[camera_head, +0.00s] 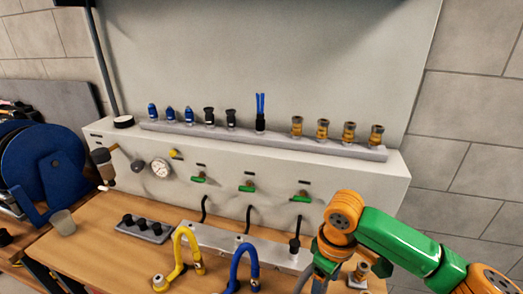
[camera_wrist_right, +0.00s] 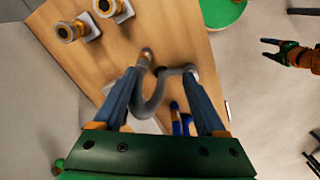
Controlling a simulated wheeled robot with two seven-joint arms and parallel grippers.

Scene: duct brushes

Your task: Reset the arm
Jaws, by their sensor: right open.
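My right gripper (camera_wrist_right: 165,105) is open, with its two grey-blue fingers spread over the wooden table. In the head view my right gripper (camera_head: 322,280) points down at the lower right, partly cut off by the frame. A grey curved hose (camera_wrist_right: 152,105) shows between the fingers in the wrist view; no grip on it is visible. A blue hose end (camera_wrist_right: 180,118) lies beside it, near the right finger. My left gripper (camera_wrist_right: 273,52) shows at the right of the wrist view, away from the table, its fingers apart and empty. It is not in the head view.
Brass fittings (camera_wrist_right: 70,30) sit on the table near my right gripper. A yellow hose (camera_head: 182,250) and a blue hose (camera_head: 240,262) arch at the front. Behind stands a white panel with green valves (camera_head: 247,188) and a gauge (camera_head: 160,168). A blue reel (camera_head: 45,165) is at left.

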